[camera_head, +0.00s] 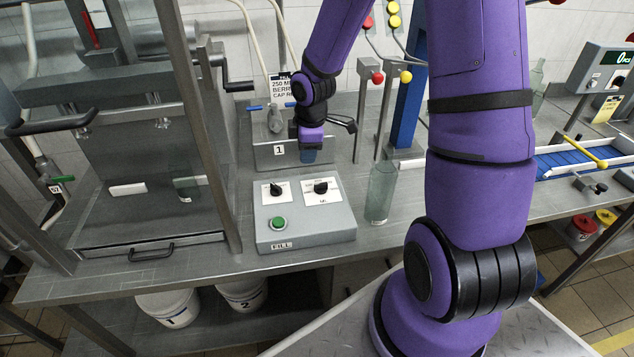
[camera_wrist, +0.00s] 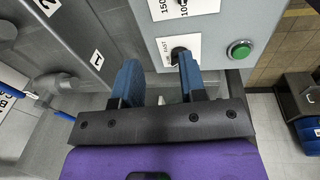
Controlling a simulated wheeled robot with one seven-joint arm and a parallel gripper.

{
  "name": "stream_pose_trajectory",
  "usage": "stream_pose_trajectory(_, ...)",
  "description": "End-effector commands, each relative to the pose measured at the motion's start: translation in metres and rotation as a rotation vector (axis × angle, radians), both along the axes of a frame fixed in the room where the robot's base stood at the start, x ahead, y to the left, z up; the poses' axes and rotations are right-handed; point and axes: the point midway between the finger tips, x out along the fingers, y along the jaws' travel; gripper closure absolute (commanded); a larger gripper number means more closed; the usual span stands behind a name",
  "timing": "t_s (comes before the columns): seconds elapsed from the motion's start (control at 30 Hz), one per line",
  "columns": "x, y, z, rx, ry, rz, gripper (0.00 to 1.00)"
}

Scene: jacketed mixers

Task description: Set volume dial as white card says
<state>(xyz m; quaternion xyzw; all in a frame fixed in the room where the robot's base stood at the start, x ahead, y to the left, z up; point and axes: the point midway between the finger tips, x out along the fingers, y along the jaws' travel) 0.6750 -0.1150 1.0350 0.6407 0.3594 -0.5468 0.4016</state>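The grey FILL box (camera_head: 305,232) stands on the bench with two black dials and a green button (camera_head: 279,223). The right dial (camera_head: 321,187) has ML under its plate; in the wrist view its plate (camera_wrist: 190,10) shows 150 and is cut off at the top. The left dial (camera_head: 276,189) has a plate marked FAST (camera_wrist: 165,52). The white card (camera_head: 283,93) reads 250 ML, BERRY, CAP R; its right side is hidden by my arm. My gripper (camera_wrist: 160,82) points down near the box's back edge, fingers apart and empty. It also shows in the head view (camera_head: 309,155).
A grey unit marked 1 (camera_head: 290,150) is behind the box. A framed enclosure (camera_head: 130,170) stands left. The bench before the box is clear.

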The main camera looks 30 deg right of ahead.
Motion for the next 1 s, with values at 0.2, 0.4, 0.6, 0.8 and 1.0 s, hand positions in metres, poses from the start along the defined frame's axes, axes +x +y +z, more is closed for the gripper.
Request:
stream_pose_trajectory(0.2, -0.025, -0.011, 0.011, -0.023, 0.131, 0.038, 0.62)
stream_pose_trajectory(0.4, -0.028, -0.012, 0.000, -0.024, 0.148, 0.044, 0.62)
stream_pose_trajectory(0.6, -0.028, -0.011, -0.032, -0.023, 0.149, 0.045, 0.62)
stream_pose_trajectory(0.8, -0.028, -0.011, -0.065, -0.024, 0.148, 0.043, 0.62)
stream_pose_trajectory(1.0, -0.027, -0.011, -0.087, -0.024, 0.146, 0.043, 0.62)
